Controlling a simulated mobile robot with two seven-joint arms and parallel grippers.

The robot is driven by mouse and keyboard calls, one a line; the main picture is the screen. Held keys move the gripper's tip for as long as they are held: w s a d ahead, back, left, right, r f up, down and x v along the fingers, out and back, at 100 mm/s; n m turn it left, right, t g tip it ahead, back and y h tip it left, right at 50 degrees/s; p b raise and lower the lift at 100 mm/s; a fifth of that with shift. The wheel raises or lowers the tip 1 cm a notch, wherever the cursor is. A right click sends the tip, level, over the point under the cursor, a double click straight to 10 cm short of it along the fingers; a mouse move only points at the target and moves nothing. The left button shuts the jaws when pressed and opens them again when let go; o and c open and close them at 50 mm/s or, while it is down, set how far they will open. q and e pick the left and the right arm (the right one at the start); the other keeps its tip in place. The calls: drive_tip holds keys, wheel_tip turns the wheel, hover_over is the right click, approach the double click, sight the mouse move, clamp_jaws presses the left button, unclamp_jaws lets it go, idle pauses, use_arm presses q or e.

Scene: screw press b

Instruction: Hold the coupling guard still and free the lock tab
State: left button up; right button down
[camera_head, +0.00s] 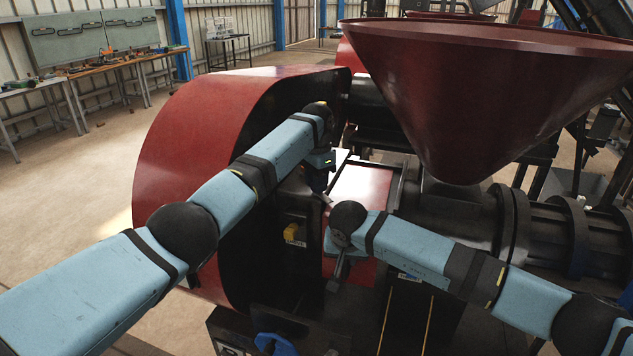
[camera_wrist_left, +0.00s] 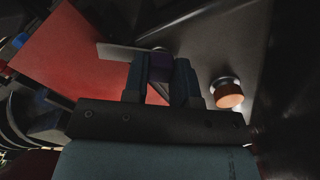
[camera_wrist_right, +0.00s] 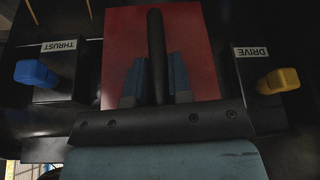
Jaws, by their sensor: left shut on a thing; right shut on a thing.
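The coupling guard (camera_head: 364,190) is a red cover between the large red housing and the black barrel. Its red face with a black bar handle (camera_wrist_right: 155,35) shows in the right wrist view. My right gripper (camera_head: 337,274) is shut on this handle, with one finger on each side. My left gripper (camera_head: 320,182) is above and behind it, at the guard's upper edge beside the housing. In the left wrist view its fingers are shut on a small dark purplish piece (camera_wrist_left: 159,68), apparently the lock tab, mostly hidden by the fingers. A thin pale plate (camera_wrist_left: 118,52) lies beside it.
A yellow knob labelled DRIVE (camera_wrist_right: 278,81) and a blue knob labelled THRUST (camera_wrist_right: 36,73) flank the guard. An orange-topped knob (camera_wrist_left: 228,93) sits near my left fingers. The red hopper (camera_head: 470,95) overhangs on the right; the red housing (camera_head: 205,130) stands left.

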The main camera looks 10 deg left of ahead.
use_arm(q)
drive_tip(key=m, duration=0.5)
drive_tip(key=shift+m, duration=0.3)
drive_tip(key=m, duration=0.4)
drive_tip(key=shift+r+m, duration=0.1)
drive_tip(key=shift+m, duration=0.2)
drive_tip(key=o, duration=0.9)
wheel_tip(320, 180, up, 12)
drive_tip(key=shift+f, duration=0.1)
idle(0.6)
